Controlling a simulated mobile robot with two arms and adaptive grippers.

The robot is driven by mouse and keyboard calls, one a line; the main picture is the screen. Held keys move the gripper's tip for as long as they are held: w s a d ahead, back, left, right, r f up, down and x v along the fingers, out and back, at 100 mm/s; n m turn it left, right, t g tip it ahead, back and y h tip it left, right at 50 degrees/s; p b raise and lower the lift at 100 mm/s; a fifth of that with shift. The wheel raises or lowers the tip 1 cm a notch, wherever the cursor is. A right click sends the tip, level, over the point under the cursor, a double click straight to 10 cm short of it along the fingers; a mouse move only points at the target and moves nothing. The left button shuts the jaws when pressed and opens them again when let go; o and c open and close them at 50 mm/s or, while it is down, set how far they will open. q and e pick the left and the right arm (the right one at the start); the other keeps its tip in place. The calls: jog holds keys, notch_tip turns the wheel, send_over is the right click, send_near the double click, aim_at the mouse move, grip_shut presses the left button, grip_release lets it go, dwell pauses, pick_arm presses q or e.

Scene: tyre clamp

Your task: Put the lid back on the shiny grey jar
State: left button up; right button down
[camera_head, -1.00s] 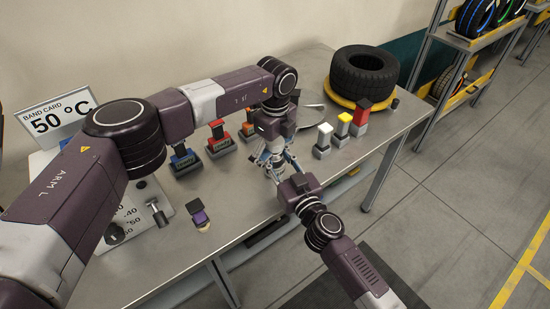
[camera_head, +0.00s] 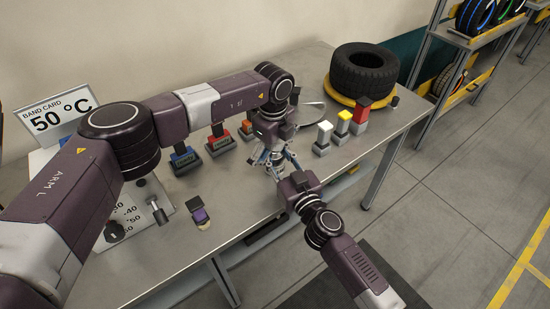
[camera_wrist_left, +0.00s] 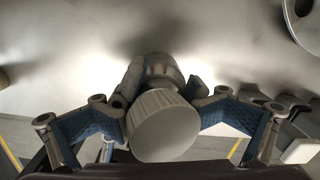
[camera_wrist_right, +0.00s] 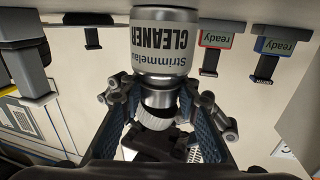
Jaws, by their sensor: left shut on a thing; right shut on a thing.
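My left gripper (camera_head: 268,155) points down over the table and is shut on the lid. The lid (camera_wrist_left: 165,127) is pale grey with a ribbed rim, close to the left wrist camera; its ribs also show in the right wrist view (camera_wrist_right: 155,118). My right gripper (camera_head: 287,178) is shut on the shiny grey jar (camera_wrist_right: 160,95), which has a white label reading CLEANER. The jar also shows beyond the lid in the left wrist view (camera_wrist_left: 160,68). Lid and jar are roughly in line, very close together; I cannot tell whether they touch. The grippers mostly hide both in the head view.
White (camera_head: 322,139), yellow (camera_head: 343,124) and red-topped (camera_head: 360,116) blocks stand to the right. A tyre (camera_head: 364,72) is at the back right. A small purple-topped block (camera_head: 200,217) is nearer the front edge.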

aim_at(277, 159)
pick_arm(q)
jog(key=shift+a+f, duration=0.25)
jog(key=shift+f, duration=0.4)
jog(key=shift+a+f, duration=0.25)
jog(key=shift+f, duration=0.35)
jog(key=shift+c, duration=0.6)
pick_arm(e)
jog(key=shift+w+d+f, duration=0.15)
jog(key=shift+d+f, duration=0.05)
jog(key=shift+d, duration=0.2)
pick_arm(q)
jog(key=shift+w+r, duration=0.1)
pick_arm(e)
jog(key=c, duration=1.4)
grip_release()
pick_arm(q)
jog(key=shift+d, duration=0.15)
jog(key=shift+c, duration=0.8)
jog(key=shift+w+r, duration=0.1)
jog(key=shift+r, duration=0.05)
jog(key=shift+c, duration=0.2)
pick_arm(e)
jog(key=shift+a+f, duration=0.1)
jog(key=shift+a, duration=0.1)
